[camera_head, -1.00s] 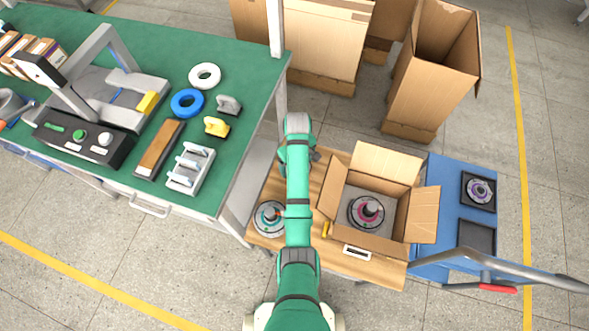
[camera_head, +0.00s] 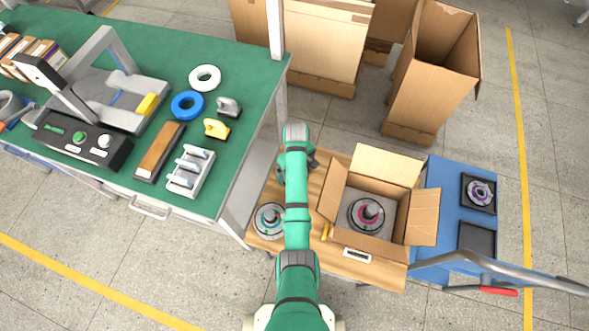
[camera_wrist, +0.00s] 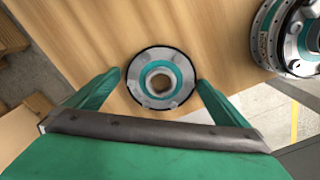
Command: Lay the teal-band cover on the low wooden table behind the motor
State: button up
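The teal-band cover (camera_wrist: 160,79), a round grey disc with a teal ring and a centre hole, lies flat on the low wooden table (camera_wrist: 205,30) in the wrist view. My gripper (camera_wrist: 159,77) is open, with one green finger on each side of the cover and a thin gap visible at the left. In the head view my arm hides the cover, and my gripper (camera_head: 297,168) is over the table's far part. The motor (camera_head: 269,220), with a teal ring and upright shaft, stands at the table's left front; it also shows in the wrist view (camera_wrist: 290,38).
The green workbench (camera_head: 235,150) is close at left; tall cartons (camera_head: 430,75) stand behind.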

jog(key=shift+a+r, duration=0.1)
jog(key=shift+r, duration=0.4)
notch_tip(320, 180, up, 11)
jog(key=shift+s+r, duration=0.15)
jog(key=shift+w, duration=0.2)
